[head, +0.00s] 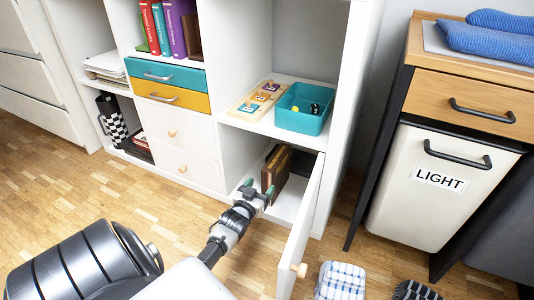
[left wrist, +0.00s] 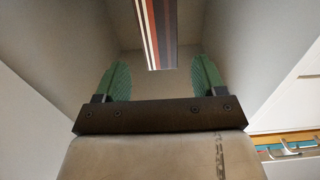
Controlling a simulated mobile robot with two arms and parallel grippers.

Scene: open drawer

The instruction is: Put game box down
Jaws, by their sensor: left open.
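The game box (head: 275,172) is brown and dark and stands upright in the lower right compartment of the white shelf unit, behind its open door. My left gripper (head: 258,189) is at the front opening of that compartment, just before the box. In the left wrist view my left gripper (left wrist: 160,80) has its two green fingers wide apart with nothing between them. A narrow striped upright edge (left wrist: 156,35), seemingly the game box, shows beyond the fingertips, apart from them. My right gripper is in neither view.
The open white door (head: 302,225) stands to the right of my left gripper. Above is a shelf with a teal bin (head: 304,108) and a wooden board of small cards (head: 258,98). Striped cloth items (head: 340,280) lie on the floor by the door.

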